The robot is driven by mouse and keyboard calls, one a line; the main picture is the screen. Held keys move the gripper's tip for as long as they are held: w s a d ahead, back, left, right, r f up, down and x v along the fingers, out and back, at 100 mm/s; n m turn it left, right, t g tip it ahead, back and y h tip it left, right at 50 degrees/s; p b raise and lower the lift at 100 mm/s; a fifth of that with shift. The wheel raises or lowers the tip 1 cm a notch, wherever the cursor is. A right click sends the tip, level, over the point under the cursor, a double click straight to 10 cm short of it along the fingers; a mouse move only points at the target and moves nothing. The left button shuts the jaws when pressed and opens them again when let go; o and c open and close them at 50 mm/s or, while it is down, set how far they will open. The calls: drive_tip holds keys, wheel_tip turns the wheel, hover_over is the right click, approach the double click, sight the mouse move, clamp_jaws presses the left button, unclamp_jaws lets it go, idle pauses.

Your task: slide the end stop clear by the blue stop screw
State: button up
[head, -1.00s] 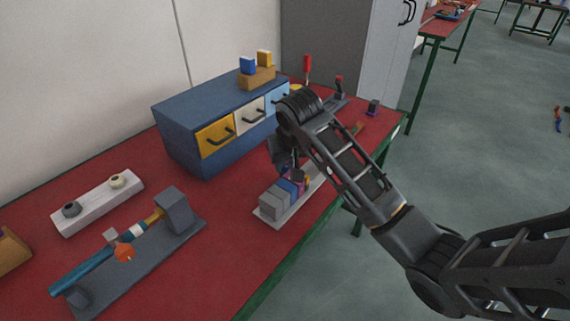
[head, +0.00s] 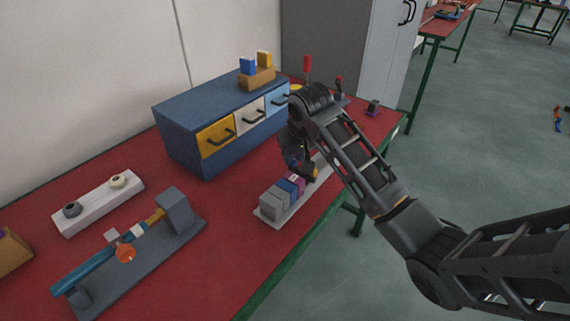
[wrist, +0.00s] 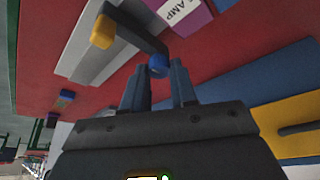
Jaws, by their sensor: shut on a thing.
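In the wrist view, the dark end stop (wrist: 138,28) has a yellow end (wrist: 102,32) and sits over the pale rail (wrist: 88,52). The round blue stop screw (wrist: 158,65) is at its near end. My gripper (wrist: 158,78) is shut on the blue stop screw, with one finger on each side. A purple module (wrist: 190,15) with "AMP" lettering stands beside the end stop, with a narrow gap between them. In the head view, my gripper (head: 298,164) is above the rail (head: 268,217), and the end stop (head: 309,172) is partly hidden by the arm.
Grey and blue modules (head: 288,188) share the rail. Behind is a blue drawer cabinet (head: 187,145) with yellow, white and light blue fronts. A grey fixture with a teal bar (head: 90,265) and a white block (head: 97,204) lie left. The table's front edge is close.

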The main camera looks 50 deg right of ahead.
drive_tip(key=shift+w+d, duration=0.1)
drive_tip(key=shift+d, duration=2.75)
drive_tip(key=o, duration=0.9)
wheel_tip(320, 180, up, 7)
drive_tip(key=p, duration=0.6)
drive_tip(key=shift+p, duration=0.4)
